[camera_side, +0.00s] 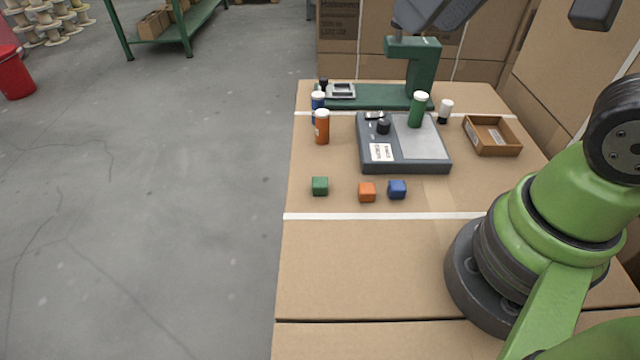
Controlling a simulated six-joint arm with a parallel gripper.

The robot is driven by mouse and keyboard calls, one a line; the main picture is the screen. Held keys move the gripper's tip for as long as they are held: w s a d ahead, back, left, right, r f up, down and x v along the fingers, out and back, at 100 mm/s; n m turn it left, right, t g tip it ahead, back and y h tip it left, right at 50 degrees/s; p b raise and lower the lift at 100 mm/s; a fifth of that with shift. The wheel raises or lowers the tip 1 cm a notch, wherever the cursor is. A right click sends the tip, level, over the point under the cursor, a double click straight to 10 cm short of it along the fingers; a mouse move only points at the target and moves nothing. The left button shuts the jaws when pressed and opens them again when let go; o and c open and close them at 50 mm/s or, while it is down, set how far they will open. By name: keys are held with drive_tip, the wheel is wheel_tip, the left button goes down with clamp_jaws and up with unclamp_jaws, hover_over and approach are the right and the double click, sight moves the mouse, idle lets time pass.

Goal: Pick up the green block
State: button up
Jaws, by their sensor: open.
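The green block (320,186) is a small cube resting on the cardboard-coloured table top, near its left edge. It stands apart to the left of the orange block (367,192) and the blue block (397,189), which are close together. Nothing covers the green block or touches it. My green arm reaches in from the right side of the picture. My gripper's fingertips cannot be made out in this view.
Behind the blocks are a grey flat device (440,163), an orange bottle (322,130), a blue bottle (316,101) and a green bottle (417,112). A green stand (422,70) rises at the back. An open brown box (492,151) lies right.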

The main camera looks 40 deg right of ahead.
drive_tip(key=w+a+f+n+g, duration=0.25)
drive_tip(key=w+f+n, duration=0.35)
drive_tip(key=w+f, duration=0.3)
drive_tip(key=n+g+h, duration=0.1)
drive_tip(key=n+g, duration=0.1)
drive_tip(key=n, duration=0.1)
hover_over(324, 182)
wheel_tip(324, 182, down, 8)
drive_tip(key=shift+n+g+h, duration=0.3)
drive_tip(key=shift+n+g, duration=0.15)
drive_tip(key=shift+n, duration=0.25)
drive_tip(key=f, duration=0.7)
drive_tip(key=shift+w+a+f, duration=0.1)
drive_tip(key=shift+w+f, duration=0.05)
drive_tip(key=shift+w, duration=0.1)
drive_tip(key=f, duration=0.5)
drive_tip(key=shift+s+f, duration=0.2)
drive_tip(key=shift+f, duration=0.15)
drive_tip(key=c, duration=1)
